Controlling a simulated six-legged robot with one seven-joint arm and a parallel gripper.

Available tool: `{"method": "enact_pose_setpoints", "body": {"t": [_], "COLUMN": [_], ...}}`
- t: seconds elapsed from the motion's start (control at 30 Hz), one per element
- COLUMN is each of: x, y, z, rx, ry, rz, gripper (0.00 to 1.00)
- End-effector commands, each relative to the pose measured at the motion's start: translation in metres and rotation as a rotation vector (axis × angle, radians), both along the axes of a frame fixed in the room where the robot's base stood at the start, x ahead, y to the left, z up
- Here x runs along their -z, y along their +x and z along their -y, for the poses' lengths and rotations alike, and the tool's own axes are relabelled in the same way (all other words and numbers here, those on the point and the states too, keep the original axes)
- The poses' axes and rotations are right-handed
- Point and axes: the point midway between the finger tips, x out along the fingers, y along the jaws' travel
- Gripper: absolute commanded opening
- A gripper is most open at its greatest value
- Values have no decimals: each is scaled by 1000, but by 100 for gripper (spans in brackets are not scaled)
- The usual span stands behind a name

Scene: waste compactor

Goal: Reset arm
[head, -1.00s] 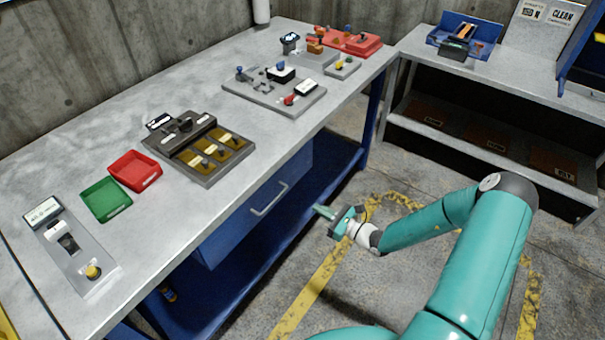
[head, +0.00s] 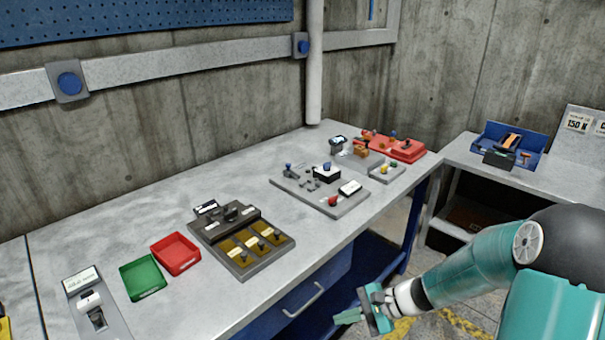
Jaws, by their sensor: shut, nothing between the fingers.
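My gripper (head: 350,317) is at the end of my teal arm, at the lower right of the head view. It is shut, with nothing seen between its fingers. It hangs in front of the workbench, below the level of the top, near the drawer handle (head: 304,299). It appears apart from the bench, though the exact gap cannot be told.
The bench top (head: 120,223) carries a green tray (head: 143,279), a red tray (head: 175,254), a panel with brass plates (head: 241,241) and a grey fixture board (head: 320,192). A blue tool holder (head: 511,146) stands on the right-hand bench. Floor shows beside my arm.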

Motion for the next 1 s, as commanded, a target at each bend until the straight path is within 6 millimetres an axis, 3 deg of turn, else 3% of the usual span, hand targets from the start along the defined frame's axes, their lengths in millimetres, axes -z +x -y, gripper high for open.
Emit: {"method": "enact_pose_setpoints", "body": {"t": [0.4, 1.0], "x": [-88, -205], "y": [-62, -152], "z": [4, 40], "rx": [-362, -659], "ry": [-463, -1052], "rz": [266, 708], "gripper": [0, 0]}}
